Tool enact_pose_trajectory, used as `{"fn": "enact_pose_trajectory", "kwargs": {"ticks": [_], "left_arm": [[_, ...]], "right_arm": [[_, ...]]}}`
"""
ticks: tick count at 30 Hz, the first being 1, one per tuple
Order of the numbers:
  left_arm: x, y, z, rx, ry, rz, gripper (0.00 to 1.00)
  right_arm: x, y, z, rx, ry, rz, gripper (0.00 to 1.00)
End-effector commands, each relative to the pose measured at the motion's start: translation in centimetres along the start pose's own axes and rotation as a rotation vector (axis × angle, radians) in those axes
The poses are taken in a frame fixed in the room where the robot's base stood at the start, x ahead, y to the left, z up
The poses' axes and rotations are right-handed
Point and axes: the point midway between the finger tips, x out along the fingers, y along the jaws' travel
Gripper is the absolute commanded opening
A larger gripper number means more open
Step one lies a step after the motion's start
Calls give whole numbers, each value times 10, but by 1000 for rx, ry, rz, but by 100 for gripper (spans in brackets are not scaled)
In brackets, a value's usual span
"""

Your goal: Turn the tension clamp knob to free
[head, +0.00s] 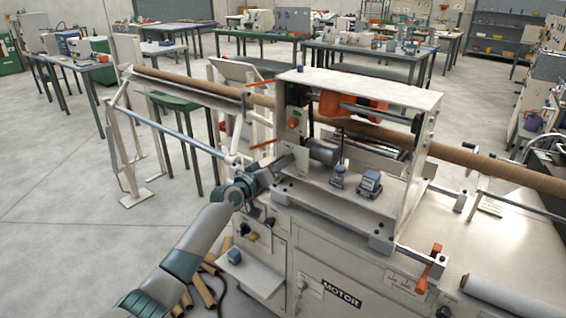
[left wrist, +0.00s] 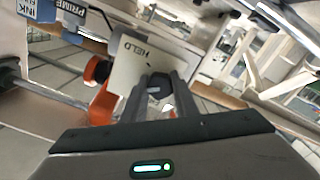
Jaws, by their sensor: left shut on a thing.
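In the left wrist view, a pale plate (left wrist: 135,62) marked "HELD" carries the dark tension clamp knob (left wrist: 160,86). The fingers of my left gripper (left wrist: 161,92) stand on either side of this knob and are shut on it. Which way the knob points is hard to tell, as the fingers cover much of it. In the head view my left gripper (head: 284,163) reaches to the front left of the winder's frame, and the knob is hidden there. My right gripper is not in view.
The winder's cabinet (head: 345,255) stands under the gripper, with a pale upright frame (head: 413,180) on top. A long brown tube (head: 450,155) runs across it. An orange part (left wrist: 103,104) sits close left of the fingers. Open floor (head: 60,190) lies left.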

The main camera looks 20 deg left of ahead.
Motion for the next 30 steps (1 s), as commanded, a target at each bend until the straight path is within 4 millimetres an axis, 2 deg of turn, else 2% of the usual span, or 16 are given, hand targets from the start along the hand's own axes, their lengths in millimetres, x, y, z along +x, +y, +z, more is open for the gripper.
{"fn": "enact_pose_trajectory", "kwargs": {"ticks": [17, 30], "left_arm": [[0, 0, 0, -552, -1, -1, 4], [0, -1, 0, -908, 0, -1, 4]], "right_arm": [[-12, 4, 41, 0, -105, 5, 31], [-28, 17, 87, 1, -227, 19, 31]]}}
